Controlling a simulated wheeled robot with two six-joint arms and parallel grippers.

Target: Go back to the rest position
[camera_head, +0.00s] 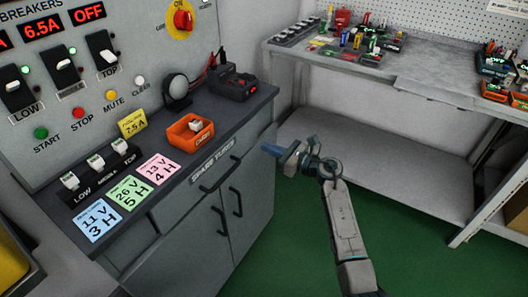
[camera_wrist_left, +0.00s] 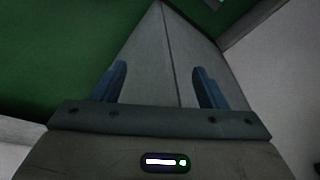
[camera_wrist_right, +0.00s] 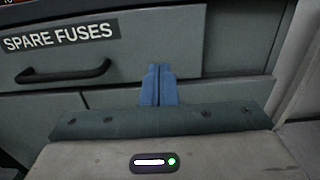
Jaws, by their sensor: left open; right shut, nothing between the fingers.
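My right gripper (camera_head: 268,149) is in front of the right end of the grey cabinet (camera_head: 190,235), over the green floor. In the right wrist view its blue fingers (camera_wrist_right: 158,85) are together with nothing between them, and the SPARE FUSES drawer (camera_wrist_right: 130,45) is behind them. My left gripper (camera_wrist_left: 160,88) shows only in its own wrist view. Its blue fingers are wide apart and empty, with a grey surface and green floor beyond. The left arm is not in the head view.
The cabinet top carries an orange tray (camera_head: 190,133), coloured note cards (camera_head: 129,192) and a dark device (camera_head: 233,84) below the breaker panel (camera_head: 95,60). A grey workbench (camera_head: 415,75) with parts stands at the back right.

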